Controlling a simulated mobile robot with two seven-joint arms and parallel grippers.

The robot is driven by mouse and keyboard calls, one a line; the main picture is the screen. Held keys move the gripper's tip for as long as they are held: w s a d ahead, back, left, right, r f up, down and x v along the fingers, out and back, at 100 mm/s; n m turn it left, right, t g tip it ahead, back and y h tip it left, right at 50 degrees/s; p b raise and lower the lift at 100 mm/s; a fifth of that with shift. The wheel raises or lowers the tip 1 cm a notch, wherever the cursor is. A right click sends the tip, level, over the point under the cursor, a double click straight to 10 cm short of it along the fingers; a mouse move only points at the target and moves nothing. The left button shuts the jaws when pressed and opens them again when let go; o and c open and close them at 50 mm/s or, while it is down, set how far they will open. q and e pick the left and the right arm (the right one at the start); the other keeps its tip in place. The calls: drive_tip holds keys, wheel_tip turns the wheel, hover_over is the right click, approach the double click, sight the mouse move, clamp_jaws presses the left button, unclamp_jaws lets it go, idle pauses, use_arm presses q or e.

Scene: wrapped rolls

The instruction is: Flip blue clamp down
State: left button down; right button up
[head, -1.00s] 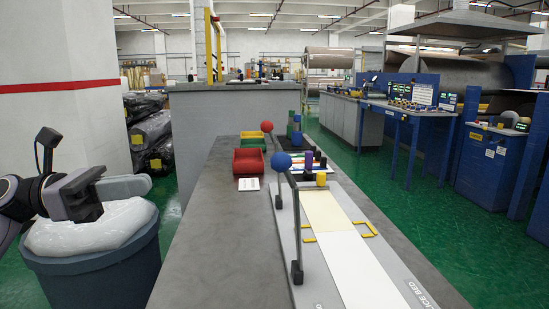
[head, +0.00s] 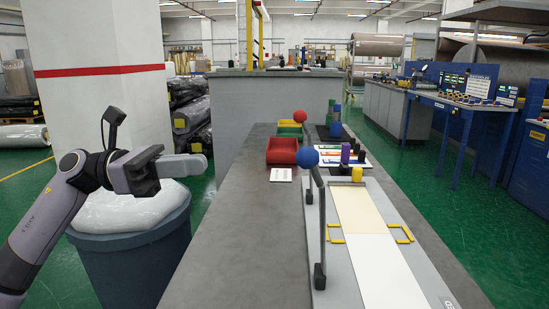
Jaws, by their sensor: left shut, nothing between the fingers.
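The blue clamp shows a blue ball knob (head: 307,157) on top of a dark grey bar (head: 321,225) at the left side of the grey splice bed (head: 434,286). The knob stands raised above the bed. A red ball knob (head: 299,116) of a similar form is farther back. My left gripper (head: 200,164) is at the left, over the white-lined bin. It is shut and empty, pointing right, and well apart from the blue knob. My right gripper is not in view.
A blue bin with a white liner (head: 115,219) stands left of the grey bench (head: 235,232). A red tray (head: 281,152) and a small white card (head: 281,175) lie beyond. A pale sheet (head: 378,265) and yellow brackets (head: 400,233) lie on the bed. The bench's near left part is clear.

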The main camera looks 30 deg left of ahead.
use_arm(q)
drive_tip(key=p+x, duration=0.4)
drive_tip(key=x, duration=0.9)
drive_tip(key=shift+d+p, duration=0.25)
drive_tip(key=shift+p, duration=0.05)
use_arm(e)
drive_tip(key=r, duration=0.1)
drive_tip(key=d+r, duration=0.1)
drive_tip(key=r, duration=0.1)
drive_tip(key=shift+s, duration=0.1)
use_arm(q)
drive_tip(key=shift+w, duration=0.1)
drive_tip(key=shift+r, duration=0.15)
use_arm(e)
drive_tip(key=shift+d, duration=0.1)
